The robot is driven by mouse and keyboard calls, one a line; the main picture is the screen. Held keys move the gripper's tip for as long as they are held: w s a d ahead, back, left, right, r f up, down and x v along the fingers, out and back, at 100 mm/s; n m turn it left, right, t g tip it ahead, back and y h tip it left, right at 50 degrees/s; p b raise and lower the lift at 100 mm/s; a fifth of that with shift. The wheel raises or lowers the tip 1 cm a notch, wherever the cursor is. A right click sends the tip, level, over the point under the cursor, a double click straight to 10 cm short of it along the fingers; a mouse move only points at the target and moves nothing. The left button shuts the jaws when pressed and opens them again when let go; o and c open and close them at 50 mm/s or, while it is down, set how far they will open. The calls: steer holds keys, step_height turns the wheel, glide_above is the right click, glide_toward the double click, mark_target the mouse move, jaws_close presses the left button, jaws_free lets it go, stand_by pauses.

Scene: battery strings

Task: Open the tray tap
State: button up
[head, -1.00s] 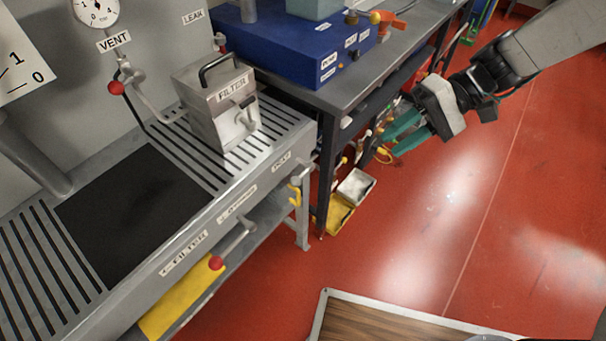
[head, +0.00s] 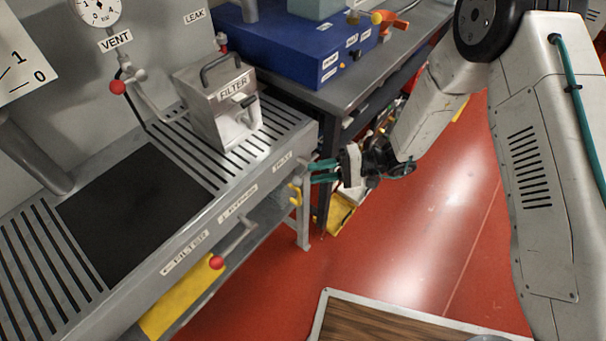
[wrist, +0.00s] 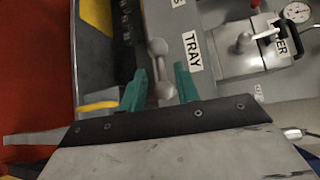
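The tray tap (wrist: 158,68) is a grey metal lever with rounded ends, beside the TRAY label (wrist: 192,51) in the wrist view. In the head view, the TRAY label (head: 282,160) is at the right end of the bench front. The tap there is small and partly hidden by the fingers. My gripper (head: 312,171) is at this bench corner with its teal fingers apart. In the wrist view, the open gripper (wrist: 160,88) has one finger on each side of the lever's near end. I cannot tell whether either finger touches it.
A yellow hook-shaped handle (head: 295,195) is just below the tap. The steel FILTER box (head: 220,105) stands on the slatted bench. A dark table with a blue box (head: 300,48) is close behind my gripper. Red floor (head: 400,240) is open in front.

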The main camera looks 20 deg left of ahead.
mark_target(303, 175)
steer(key=shift+x, duration=2.25)
jaws_close()
steer(key=shift+s, duration=0.1)
